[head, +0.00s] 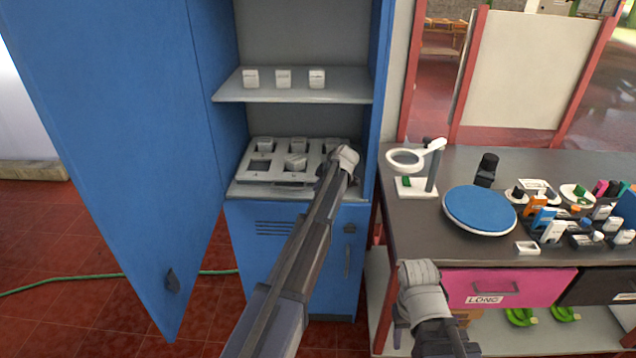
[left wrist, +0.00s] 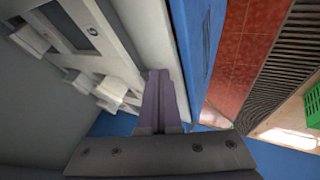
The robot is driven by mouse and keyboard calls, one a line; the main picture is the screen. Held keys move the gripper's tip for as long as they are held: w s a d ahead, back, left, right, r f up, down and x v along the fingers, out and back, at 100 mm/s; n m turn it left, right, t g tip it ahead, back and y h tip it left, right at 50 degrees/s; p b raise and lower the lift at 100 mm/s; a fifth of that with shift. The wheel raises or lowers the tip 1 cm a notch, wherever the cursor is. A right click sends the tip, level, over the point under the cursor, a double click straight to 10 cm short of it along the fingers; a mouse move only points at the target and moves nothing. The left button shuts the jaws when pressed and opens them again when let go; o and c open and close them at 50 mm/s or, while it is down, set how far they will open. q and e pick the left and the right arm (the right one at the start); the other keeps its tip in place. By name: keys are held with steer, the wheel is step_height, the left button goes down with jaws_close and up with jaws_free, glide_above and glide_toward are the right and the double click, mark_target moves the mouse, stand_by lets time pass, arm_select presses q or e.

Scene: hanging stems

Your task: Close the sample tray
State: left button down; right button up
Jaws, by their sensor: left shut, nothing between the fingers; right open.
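The sample tray (head: 268,181) is a grey tray with square compartments, on the lower shelf inside the blue cabinet. White blocks sit in several of its compartments, and one block in the middle looks tilted. My left gripper (head: 326,178) is shut and empty at the tray's front right corner, and my wrist hides part of that corner. In the left wrist view the shut fingers (left wrist: 160,88) are close to the tray's pale front wall (left wrist: 140,28); I cannot tell whether they touch it. My right gripper (head: 400,332) is open and low in front of the workbench, away from the tray.
The cabinet door (head: 120,130) stands wide open at the left. An upper shelf (head: 300,92) holds three white blocks. At the right, the workbench (head: 410,226) carries a magnifier stand (head: 412,180), a blue round turntable (head: 480,208) and many small items. A pink drawer (head: 520,288) is below.

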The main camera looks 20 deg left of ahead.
arm_select(q)
steer(key=p+v, duration=0.5)
steer(key=v, duration=0.3)
steer(key=s+d+f+m+g+h, duration=0.1)
steer(key=s+d+m, duration=0.5)
steer(key=s, duration=0.7)
steer(key=s+d+f+m+g+h, duration=0.2)
steer(key=s+d+m, duration=0.5)
steer(key=s+m, duration=0.3)
steer(key=s+d+f+m+g+h, duration=0.1)
steer(key=s+d+m, duration=0.6)
steer(key=s, duration=1.1)
steer(key=shift+d+f+m+h, duration=0.2)
steer(key=shift+f+m+h, duration=0.15)
steer(key=shift+m+h, duration=0.05)
steer(key=shift+f, duration=0.15)
